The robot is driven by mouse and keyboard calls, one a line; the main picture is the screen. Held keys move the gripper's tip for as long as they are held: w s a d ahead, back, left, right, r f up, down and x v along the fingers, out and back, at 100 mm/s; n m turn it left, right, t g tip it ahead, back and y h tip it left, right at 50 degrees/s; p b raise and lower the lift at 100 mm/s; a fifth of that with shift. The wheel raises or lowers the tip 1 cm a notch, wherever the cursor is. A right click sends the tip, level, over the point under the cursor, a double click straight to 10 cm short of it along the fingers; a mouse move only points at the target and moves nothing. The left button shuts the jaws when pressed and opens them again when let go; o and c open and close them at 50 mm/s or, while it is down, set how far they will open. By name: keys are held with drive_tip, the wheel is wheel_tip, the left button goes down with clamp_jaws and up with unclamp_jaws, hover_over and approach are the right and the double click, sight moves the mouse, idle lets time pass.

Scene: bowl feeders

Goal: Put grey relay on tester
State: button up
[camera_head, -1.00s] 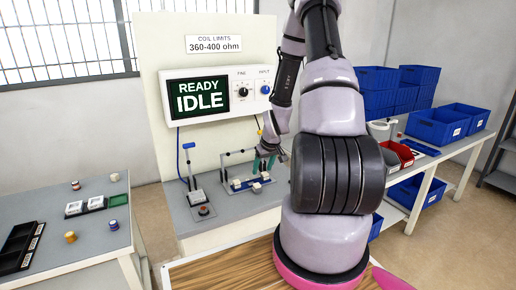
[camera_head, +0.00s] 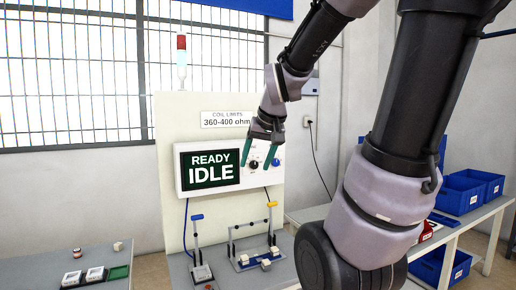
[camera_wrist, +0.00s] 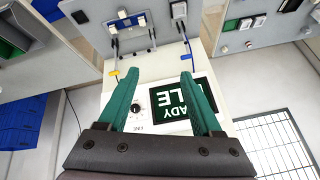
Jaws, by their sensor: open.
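The tester is a cream panel (camera_head: 225,105) with a READY IDLE screen (camera_head: 212,170) and a grey bench top. On it stand a post with a blue top (camera_head: 196,217) and a fixture (camera_head: 255,256) with a yellow-topped lever (camera_head: 272,204). Small pale blocks (camera_head: 265,263) sit at the fixture; it also shows in the wrist view (camera_wrist: 127,22). I cannot tell which block, if any, is the grey relay. My gripper (camera_head: 258,155) is open and empty, raised in front of the panel's knobs; its green fingers (camera_wrist: 160,78) are spread in the wrist view.
A left table holds a white two-slot tray (camera_head: 84,277), a green pad (camera_head: 119,272), a pale block (camera_head: 118,246) and a round reddish part (camera_head: 77,253). Blue bins (camera_head: 462,194) stand on the right bench. A signal lamp (camera_head: 181,42) rises behind the panel.

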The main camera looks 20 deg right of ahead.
drive_tip(key=s+a+r+m+y, duration=0.1)
drive_tip(key=s+a+r, duration=0.2)
drive_tip(key=s, duration=0.6)
drive_tip(key=shift+a+r+t+y, duration=0.25)
drive_tip(key=shift+r+t+y, duration=0.05)
drive_tip(key=shift+r, duration=0.65)
